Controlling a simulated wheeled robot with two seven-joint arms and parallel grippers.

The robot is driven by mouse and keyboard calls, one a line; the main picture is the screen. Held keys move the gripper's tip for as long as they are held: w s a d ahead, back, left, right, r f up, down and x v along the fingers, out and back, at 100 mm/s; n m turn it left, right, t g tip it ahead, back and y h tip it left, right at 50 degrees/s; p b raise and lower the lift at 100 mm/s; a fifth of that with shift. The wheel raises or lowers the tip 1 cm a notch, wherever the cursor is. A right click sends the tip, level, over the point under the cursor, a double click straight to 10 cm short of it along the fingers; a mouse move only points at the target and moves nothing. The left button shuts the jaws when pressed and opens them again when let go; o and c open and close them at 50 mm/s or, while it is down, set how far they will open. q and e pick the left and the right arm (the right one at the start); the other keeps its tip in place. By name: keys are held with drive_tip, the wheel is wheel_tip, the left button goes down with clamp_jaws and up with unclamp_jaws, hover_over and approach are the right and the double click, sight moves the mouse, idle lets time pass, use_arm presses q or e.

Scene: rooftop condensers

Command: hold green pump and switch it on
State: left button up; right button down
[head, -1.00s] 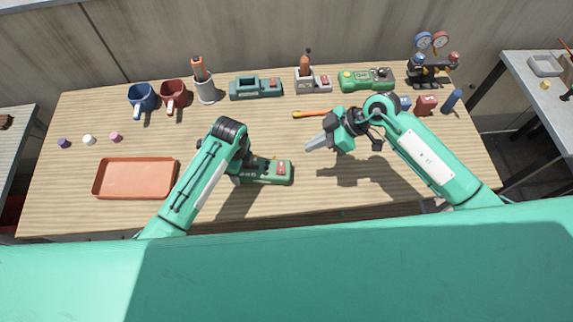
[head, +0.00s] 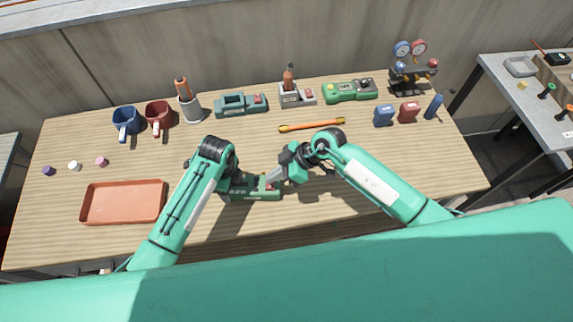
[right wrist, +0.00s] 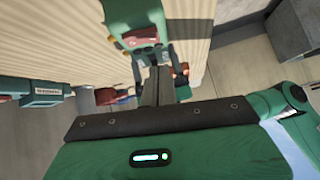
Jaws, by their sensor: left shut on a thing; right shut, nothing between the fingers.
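The green pump (head: 258,195) rests on the wooden table near its front edge, between my two arms. My left gripper (head: 236,180) is shut on it at its left part; my own arm hides most of those fingers. My right gripper (head: 273,178) is shut and empty, its tips pointing down-left at the pump's right end, where the red switch is. The fingers partly cover the switch. I cannot tell whether they touch it or which way it is set. The right wrist view shows the closed fingers (right wrist: 156,88) close to a green body (right wrist: 135,15).
A teal device (head: 240,104), a grey one (head: 296,96) and a bright green meter (head: 350,91) stand along the back. An orange tray (head: 123,202) lies at left, mugs (head: 125,120) behind it. An orange-handled tool (head: 311,125) lies behind my right gripper.

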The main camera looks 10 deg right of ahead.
sight(267, 187)
drive_tip(key=shift+s+d+f, duration=0.1)
drive_tip(key=shift+s+f, duration=0.1)
drive_tip(key=shift+f, duration=1.35)
drive_tip(key=shift+s+f, duration=0.15)
drive_tip(key=shift+f, duration=0.15)
drive_tip(key=shift+r, duration=0.1)
drive_tip(key=shift+w+d+r, duration=0.1)
drive_tip(key=shift+w+r, duration=0.1)
drive_tip(key=shift+w, duration=0.6)
drive_tip(key=shift+r, duration=0.1)
